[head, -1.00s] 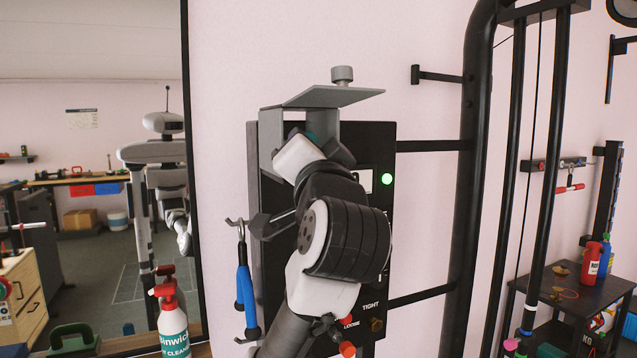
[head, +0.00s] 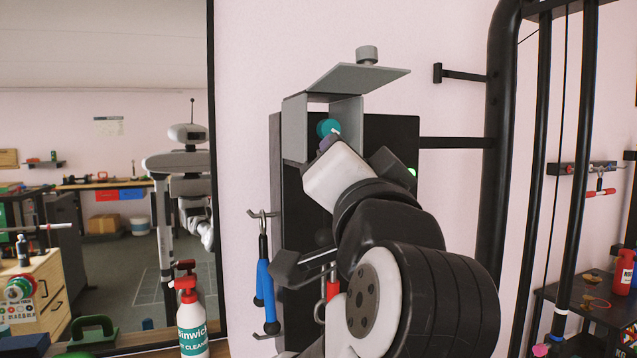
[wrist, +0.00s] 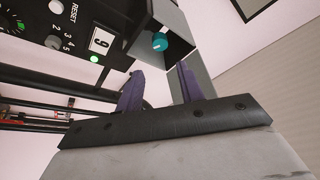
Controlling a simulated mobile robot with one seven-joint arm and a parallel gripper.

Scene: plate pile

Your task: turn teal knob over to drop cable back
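The teal knob (head: 328,127) sits inside a grey metal hood (head: 345,112) on the black wall panel, partly covered by my gripper in the head view. It also shows in the wrist view (wrist: 160,41), beyond and between my fingertips, with a pale mark on its face. My gripper (wrist: 158,76) has its two purple fingers apart, with nothing between them. The fingertips point toward the knob and appear short of it. In the head view one purple finger (head: 325,143) shows just below the knob. No cable that I can tie to the knob is distinguishable.
The grey hood's top plate (head: 362,78) and side walls surround the knob closely. The panel (wrist: 82,40) carries a RESET label, numbers and a lit green light. Black frame posts (head: 500,180) stand right.

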